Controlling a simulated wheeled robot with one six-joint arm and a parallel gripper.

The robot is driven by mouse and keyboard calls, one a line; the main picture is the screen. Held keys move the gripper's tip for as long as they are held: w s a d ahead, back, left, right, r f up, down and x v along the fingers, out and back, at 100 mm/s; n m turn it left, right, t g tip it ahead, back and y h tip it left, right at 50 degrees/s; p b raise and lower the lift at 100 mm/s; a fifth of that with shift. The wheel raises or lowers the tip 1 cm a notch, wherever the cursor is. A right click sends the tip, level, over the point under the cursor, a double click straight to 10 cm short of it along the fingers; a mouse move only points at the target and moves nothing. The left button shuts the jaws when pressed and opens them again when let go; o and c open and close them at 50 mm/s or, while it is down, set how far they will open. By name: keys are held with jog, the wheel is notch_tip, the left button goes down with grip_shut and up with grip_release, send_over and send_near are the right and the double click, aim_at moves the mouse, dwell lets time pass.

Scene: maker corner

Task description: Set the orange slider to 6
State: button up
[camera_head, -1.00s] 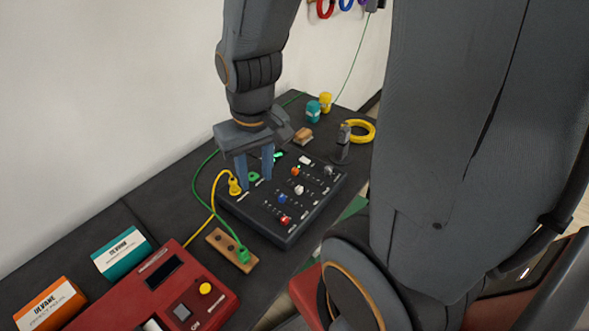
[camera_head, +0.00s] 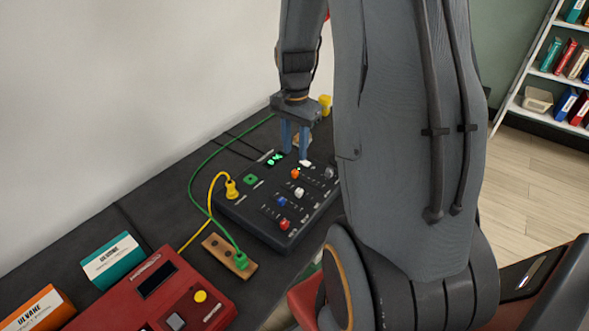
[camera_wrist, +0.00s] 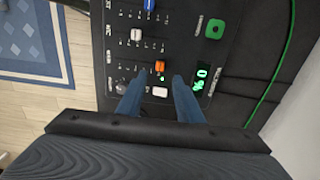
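The orange slider (camera_head: 295,174) is a small knob on the dark control panel (camera_head: 250,222); in the wrist view the orange slider (camera_wrist: 160,67) lies just beyond and between my fingertips. My gripper (camera_head: 294,154) points down over the back part of the panel, its two blue fingers apart. In the wrist view my gripper (camera_wrist: 159,77) is open, with nothing held between the fingers. A white button (camera_wrist: 160,91) shows between them. The green display (camera_wrist: 201,79) is lit beside the right finger; its sideways digits are hard to read. I cannot tell whether the fingers touch the panel.
Blue (camera_head: 282,202), white (camera_head: 298,192) and red (camera_head: 284,224) sliders sit near the orange one. Yellow (camera_head: 231,188) and green (camera_head: 241,260) plugs with cables stand left of and before the panel. A red device (camera_head: 180,290) is at front left.

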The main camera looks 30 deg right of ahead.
aim_at(295, 171)
jog(key=shift+f+p, duration=0.75)
jog(key=shift+f, duration=3.05)
grip_shut()
